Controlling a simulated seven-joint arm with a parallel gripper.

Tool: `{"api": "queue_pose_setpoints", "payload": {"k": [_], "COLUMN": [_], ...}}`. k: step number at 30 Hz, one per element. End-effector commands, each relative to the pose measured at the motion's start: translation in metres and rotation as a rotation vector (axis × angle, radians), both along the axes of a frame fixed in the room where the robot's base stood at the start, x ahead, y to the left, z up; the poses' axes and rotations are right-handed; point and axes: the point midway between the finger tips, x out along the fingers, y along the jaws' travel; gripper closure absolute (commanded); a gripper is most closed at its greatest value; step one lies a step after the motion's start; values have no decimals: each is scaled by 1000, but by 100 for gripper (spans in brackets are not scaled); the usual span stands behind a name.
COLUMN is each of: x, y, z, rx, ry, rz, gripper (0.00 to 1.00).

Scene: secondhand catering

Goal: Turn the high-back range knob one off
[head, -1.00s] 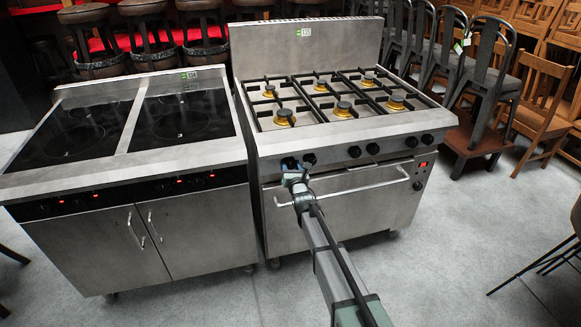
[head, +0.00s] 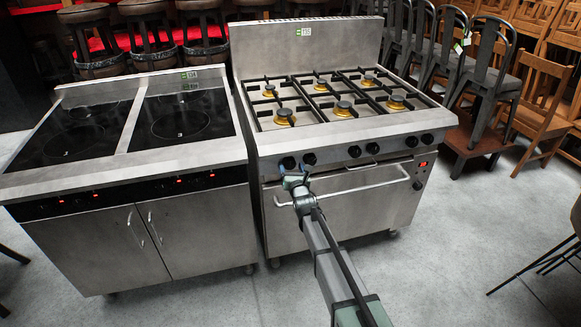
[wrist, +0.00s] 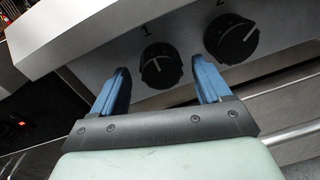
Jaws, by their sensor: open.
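The high-back range (head: 333,122) has a tall steel back panel and a row of black knobs on its front edge. Knob one (head: 288,163) is the leftmost.
The oven door handle (head: 342,187) runs below the knobs. Chairs (head: 483,75) stand at the right, bar stools (head: 148,35) behind. The floor in front is clear.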

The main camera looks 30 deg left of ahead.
Motion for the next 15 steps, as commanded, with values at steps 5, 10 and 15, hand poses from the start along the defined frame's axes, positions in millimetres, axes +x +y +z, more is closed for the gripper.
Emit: {"api": "queue_pose_setpoints", "payload": {"k": [5,10,15], "x": [-24,-50,-74], "y": [-22,-44,-65], "z": [1,1,1], "rx": [0,-1,-1], "ry": [0,0,-1], "rz": [0,0,0], "gripper": [23,23,23]}}
